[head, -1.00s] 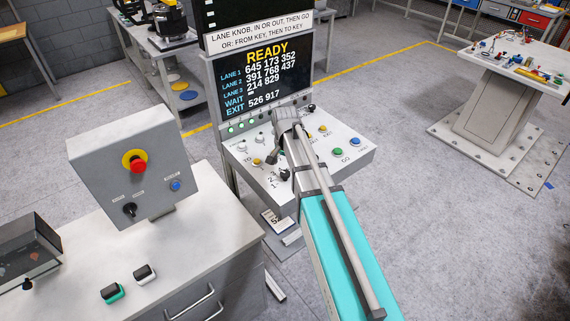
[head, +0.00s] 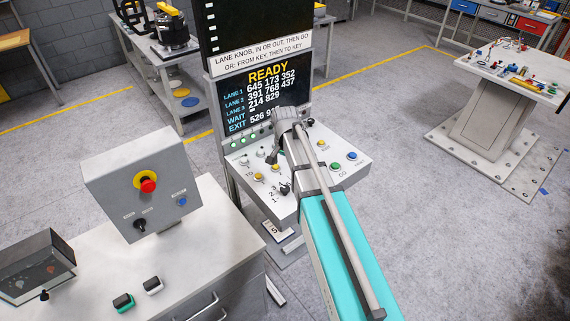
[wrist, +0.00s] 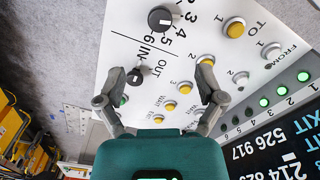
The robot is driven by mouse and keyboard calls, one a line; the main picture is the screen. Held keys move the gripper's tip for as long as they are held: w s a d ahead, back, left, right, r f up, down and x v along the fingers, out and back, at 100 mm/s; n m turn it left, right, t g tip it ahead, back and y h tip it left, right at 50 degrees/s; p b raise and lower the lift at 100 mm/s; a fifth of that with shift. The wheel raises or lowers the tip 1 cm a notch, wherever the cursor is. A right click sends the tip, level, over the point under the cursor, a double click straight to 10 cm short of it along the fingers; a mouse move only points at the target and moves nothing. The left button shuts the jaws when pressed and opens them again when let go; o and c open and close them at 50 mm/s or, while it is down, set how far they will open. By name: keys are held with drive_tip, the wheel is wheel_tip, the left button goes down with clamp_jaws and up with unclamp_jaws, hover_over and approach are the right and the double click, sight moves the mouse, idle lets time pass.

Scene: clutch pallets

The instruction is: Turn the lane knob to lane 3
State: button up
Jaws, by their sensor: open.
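The control panel (head: 322,172) is a pale sloped board with buttons and knobs, below the screen. The black lane knob (head: 284,188) shows left of my arm in the head view. In the wrist view the lane knob (wrist: 160,19) is at the top, with numbers around its dial; I cannot tell its setting surely. A smaller black IN/OUT knob (wrist: 135,76) lies close to my left fingertip in the picture. My gripper (wrist: 160,80) is open and empty above the panel, its fingers apart, with the lane knob beyond the fingertips. In the head view my arm hides part of the panel.
The screen (head: 264,95) reads READY with lane numbers. Yellow, white and green buttons sit around the knobs. A grey box with a red stop button (head: 148,186) stands on a bench at left. A white table (head: 515,68) is far right; open floor lies between.

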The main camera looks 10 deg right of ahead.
drive_tip(key=s+d+f+n+b, duration=0.1)
drive_tip(key=s+f+n+b, duration=0.2)
drive_tip(key=s+f+b, duration=0.2)
drive_tip(key=s+d+f+n+b, duration=0.1)
drive_tip(key=s+f+n+b, duration=0.3)
drive_tip(key=s, duration=0.8)
wheel_tip(320, 180, down, 2)
drive_tip(key=b, duration=0.3)
drive_tip(key=shift+d+f, duration=0.2)
drive_tip(key=shift+d, duration=0.05)
idle(1.5)
